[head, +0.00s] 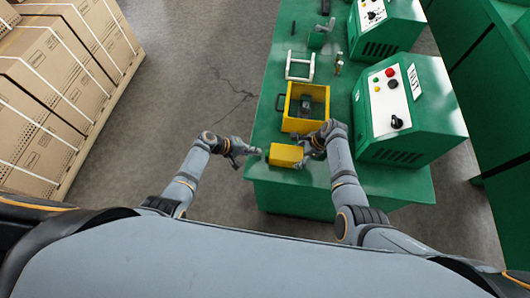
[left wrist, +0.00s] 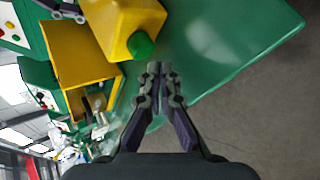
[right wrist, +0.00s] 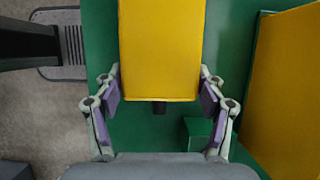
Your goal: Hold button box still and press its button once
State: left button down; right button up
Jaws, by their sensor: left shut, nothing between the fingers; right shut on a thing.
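The button box (head: 286,155) is a small yellow block on the near left corner of the green table. It also shows in the left wrist view (left wrist: 116,22) and in the right wrist view (right wrist: 160,50). Its round green button (left wrist: 140,44) is on the side facing my left gripper. My right gripper (right wrist: 160,88) is shut on the box, one finger on each side.
A yellow open bin (head: 305,123) with a dark item inside stands just behind the box. Green control machines (head: 415,135) stand to the right. A white frame (head: 300,65) and small tools lie further back. Cartons (head: 45,110) stand at the left across open floor.

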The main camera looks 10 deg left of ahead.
pick_arm(q)
jog(key=shift+d, duration=0.4)
jog(key=shift+d, duration=0.7)
dwell(0.6)
dwell(0.4)
jog(key=shift+a, duration=1.1)
jog(key=shift+a, duration=2.5)
dwell(0.8)
